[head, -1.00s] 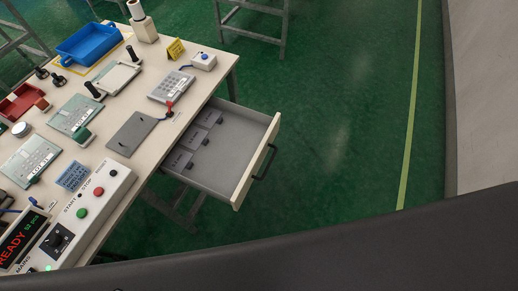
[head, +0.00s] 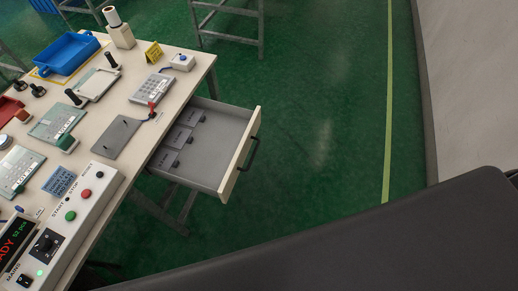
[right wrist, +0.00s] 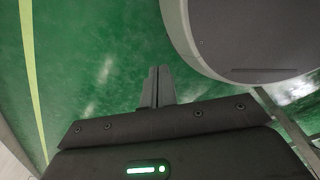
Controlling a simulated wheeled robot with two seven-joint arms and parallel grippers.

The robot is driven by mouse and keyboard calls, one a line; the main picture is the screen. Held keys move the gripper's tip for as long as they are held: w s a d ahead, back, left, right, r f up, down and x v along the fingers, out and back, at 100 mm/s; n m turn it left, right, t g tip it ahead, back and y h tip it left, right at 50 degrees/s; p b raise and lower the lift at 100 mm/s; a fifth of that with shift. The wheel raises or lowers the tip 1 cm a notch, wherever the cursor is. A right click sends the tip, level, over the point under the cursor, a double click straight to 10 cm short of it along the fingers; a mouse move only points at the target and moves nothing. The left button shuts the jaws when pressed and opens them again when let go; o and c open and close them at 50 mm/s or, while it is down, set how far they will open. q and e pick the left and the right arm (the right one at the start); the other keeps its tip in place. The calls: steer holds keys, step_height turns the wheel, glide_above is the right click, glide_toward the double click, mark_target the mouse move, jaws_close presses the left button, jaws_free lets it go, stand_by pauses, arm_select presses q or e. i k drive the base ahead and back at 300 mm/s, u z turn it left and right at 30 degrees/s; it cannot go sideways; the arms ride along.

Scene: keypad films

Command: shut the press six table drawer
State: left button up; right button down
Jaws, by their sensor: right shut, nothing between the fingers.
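The table drawer (head: 217,168) stands pulled out from the right side of the pale work table (head: 180,72) in the head view. It is a grey tray with a cream front and a dark bar handle (head: 250,154) facing right. Several grey plates with dark knobs lie inside at its left. My right gripper (right wrist: 157,85) shows in the right wrist view with its fingers together, empty, over green floor. It is apart from the drawer, which is not in that view. My left gripper is in neither view.
The table carries a control box (head: 68,222) with buttons, a blue tray (head: 66,52), a keypad (head: 152,89) and a grey plate (head: 116,137). Green floor right of the drawer is clear up to a yellow line (head: 389,100). A metal stand (head: 228,38) is at the back.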

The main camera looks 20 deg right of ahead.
mark_target(212, 164)
steer(key=k, duration=0.3)
steer(key=u, duration=0.7)
steer(key=i, duration=0.6)
steer(key=z, duration=0.8)
